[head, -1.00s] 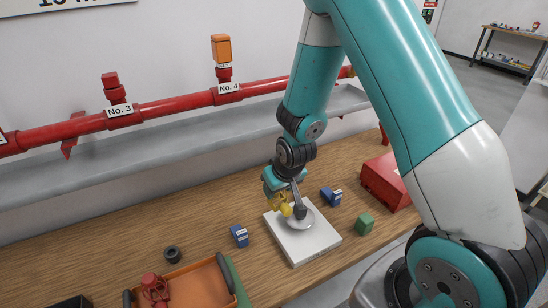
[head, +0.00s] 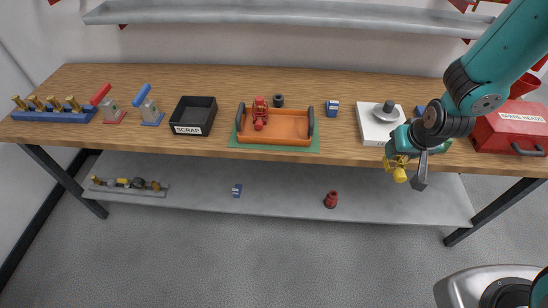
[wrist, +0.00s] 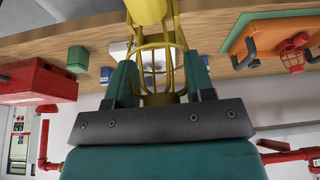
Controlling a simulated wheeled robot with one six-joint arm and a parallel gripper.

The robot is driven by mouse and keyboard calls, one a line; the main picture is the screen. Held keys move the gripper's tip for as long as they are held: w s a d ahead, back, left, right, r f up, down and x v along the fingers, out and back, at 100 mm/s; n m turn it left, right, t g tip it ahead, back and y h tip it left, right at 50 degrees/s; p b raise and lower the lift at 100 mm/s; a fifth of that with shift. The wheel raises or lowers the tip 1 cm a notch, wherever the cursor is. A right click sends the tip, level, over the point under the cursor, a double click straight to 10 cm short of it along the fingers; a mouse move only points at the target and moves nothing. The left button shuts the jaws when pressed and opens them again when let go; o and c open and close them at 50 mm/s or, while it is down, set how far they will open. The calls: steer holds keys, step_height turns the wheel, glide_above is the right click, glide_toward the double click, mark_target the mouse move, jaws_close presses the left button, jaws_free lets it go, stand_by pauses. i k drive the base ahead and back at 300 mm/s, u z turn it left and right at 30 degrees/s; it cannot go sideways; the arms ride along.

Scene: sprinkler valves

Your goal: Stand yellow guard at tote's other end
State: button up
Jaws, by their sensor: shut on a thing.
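My gripper (wrist: 160,85) is shut on the yellow guard (wrist: 152,42), a wire cage held between its two teal fingers. In the head view my gripper (head: 399,161) and the yellow guard (head: 399,175) appear at the bench's front edge, right of the tote. The orange tote (head: 288,140) sits on a green mat, with a dark handle at each end. A red item (head: 260,113) stands in its left part; the right part looks empty. The tote also shows at the upper right of the wrist view (wrist: 262,38).
A white block (head: 372,128) with a grey disc (head: 387,111) stands behind my gripper. A blue block (head: 332,107) stands between it and the tote. A black scrap bin (head: 194,116) is left of the tote, a red case (head: 509,130) far right. A dark ring (head: 278,100) lies behind the tote.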

mark_target(292, 122)
steer(key=z, duration=0.3)
steer(key=k, duration=0.15)
steer(key=u, duration=1.45)
steer(key=i, duration=1.1)
steer(key=z, duration=0.2)
